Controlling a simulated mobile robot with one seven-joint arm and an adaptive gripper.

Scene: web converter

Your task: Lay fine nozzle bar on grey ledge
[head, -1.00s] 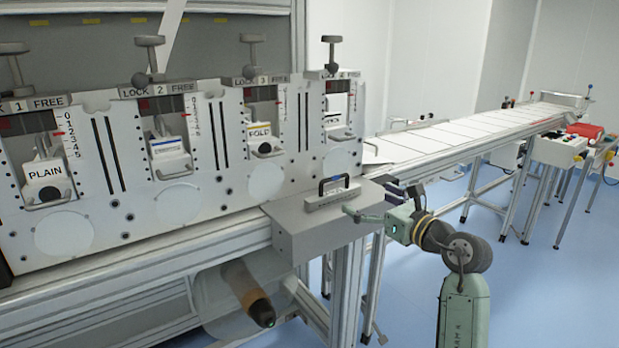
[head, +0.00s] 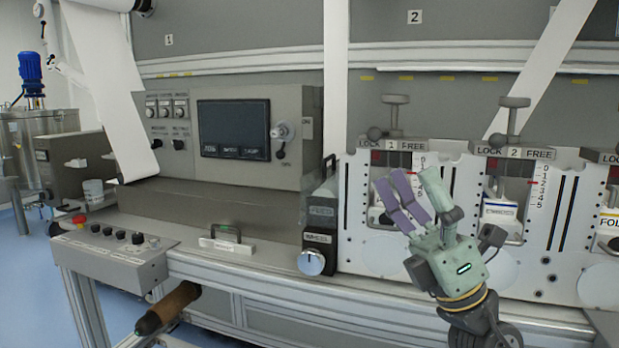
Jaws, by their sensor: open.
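My gripper (head: 412,190) is open and empty, with its purple-padded fingers pointing up in front of station 1. It partly hides the white block in that station. A pale bar with a dark handle (head: 228,243) lies on the machine's front edge below the screen, left of my gripper and apart from it. Its label is too small to read, so I cannot tell whether it is the fine nozzle bar. Only a corner of what seems the grey ledge (head: 606,324) shows at the lower right. The bar seen on that ledge earlier is out of view.
A black-handled unit with a round dial (head: 311,262) stands between the pale bar and my gripper. A button box (head: 115,256) juts out at the lower left. White blocks sit in station 2 (head: 500,215) and station 3 (head: 609,228). A brown roller (head: 168,307) sticks out below.

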